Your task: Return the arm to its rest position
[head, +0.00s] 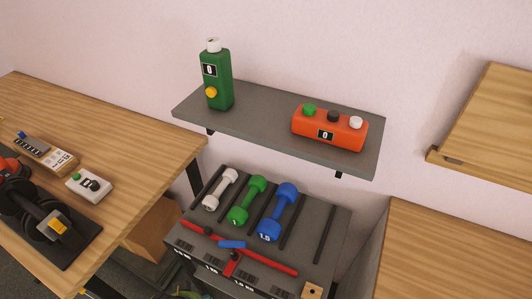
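Neither of my grippers can be made out in the head view, and I see no part of an arm that I am sure is mine. Whether the grippers are open or shut is not shown. The task names no other object.
A grey wall shelf (264,130) holds a green bottle (219,85) and an orange button box (329,128). Below, a dark rack (335,222) holds white, green and blue dumbbells. A wooden table (95,115) at left bears a black tool on a mat. Another wooden surface (450,250) is at right.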

